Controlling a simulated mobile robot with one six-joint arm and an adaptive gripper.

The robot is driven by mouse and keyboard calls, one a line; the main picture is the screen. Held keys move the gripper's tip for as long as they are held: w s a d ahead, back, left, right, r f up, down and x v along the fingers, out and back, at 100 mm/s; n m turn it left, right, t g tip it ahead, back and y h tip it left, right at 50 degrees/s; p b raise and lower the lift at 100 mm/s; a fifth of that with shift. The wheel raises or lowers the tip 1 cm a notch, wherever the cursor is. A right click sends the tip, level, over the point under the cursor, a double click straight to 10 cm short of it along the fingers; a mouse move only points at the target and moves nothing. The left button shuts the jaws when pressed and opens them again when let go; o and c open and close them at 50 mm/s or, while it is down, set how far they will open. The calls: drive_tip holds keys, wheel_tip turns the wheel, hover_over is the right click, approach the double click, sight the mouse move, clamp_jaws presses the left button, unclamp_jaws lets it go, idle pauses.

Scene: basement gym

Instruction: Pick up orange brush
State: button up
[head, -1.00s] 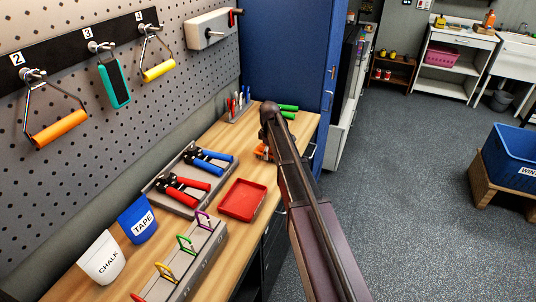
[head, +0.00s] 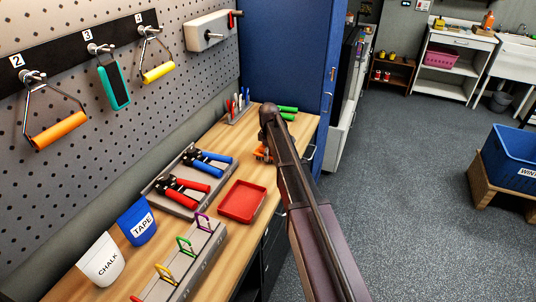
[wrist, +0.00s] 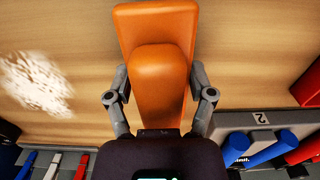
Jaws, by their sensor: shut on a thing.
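The orange brush (wrist: 160,85) shows in the wrist view, with a broad orange part at the far end and a rounded orange handle nearer me. My gripper (wrist: 160,97) is shut on its handle, with one grey finger on each side. In the head view only a bit of the orange brush (head: 260,154) shows beside my arm, low over the bench. My arm hides most of it and the gripper there. I cannot tell whether the brush touches the bench.
A white powdery patch (wrist: 35,82) lies on the wood. A blue cabinet (head: 285,55) stands behind. Open floor (head: 400,180) lies to the right.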

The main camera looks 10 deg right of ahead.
drive_tip(key=shift+r, duration=0.1)
wheel_tip(320, 180, up, 4)
drive_tip(key=p, duration=0.3)
drive_tip(key=shift+f+p, duration=0.2)
drive_tip(key=shift+p, duration=0.15)
drive_tip(key=s+a, duration=0.2)
drive_tip(key=s, duration=0.2)
drive_tip(key=s+a, duration=0.3)
drive_tip(key=s, duration=0.2)
drive_tip(key=s+a+r+p, duration=0.1)
drive_tip(key=s+a, duration=0.1)
drive_tip(key=s, duration=0.3)
drive_tip(key=shift+s+a, duration=0.15)
drive_tip(key=shift+a, duration=0.05)
